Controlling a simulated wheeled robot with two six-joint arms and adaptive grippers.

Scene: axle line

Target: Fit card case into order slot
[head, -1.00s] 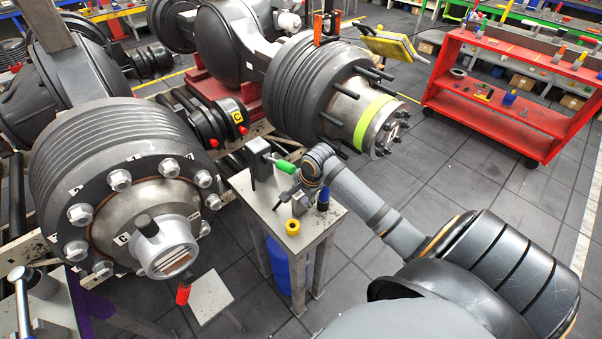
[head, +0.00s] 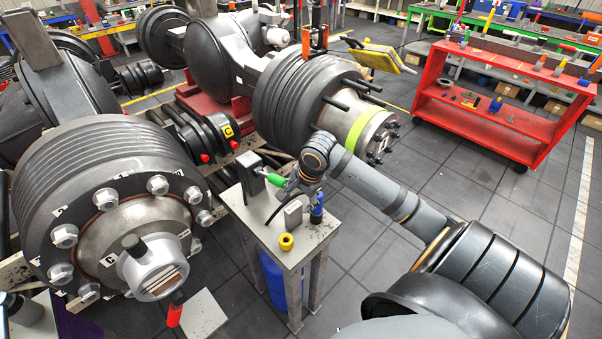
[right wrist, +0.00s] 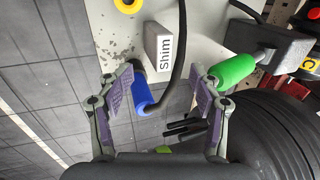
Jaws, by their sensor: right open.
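I cannot make out a card case or an order slot for certain in either view. My right gripper (head: 288,188) is over the small work stand (head: 262,226) in the head view. In the right wrist view its fingers (right wrist: 163,97) are open and spread, with no object clamped between them. A blue cylinder (right wrist: 146,99) shows close to the left finger, and a green handle (right wrist: 233,72) shows beyond the right finger. I cannot tell whether either is touched. A grey block marked "Shim" (right wrist: 158,46) lies beyond the fingertips. My left gripper is not in view.
A yellow ring (head: 286,242) sits near the stand's front edge. Large axle hubs stand left (head: 112,165) and behind (head: 300,85) the stand. A yellow panel (head: 380,56) juts out near the rear hub. A red cart (head: 490,128) stands right, with open floor between.

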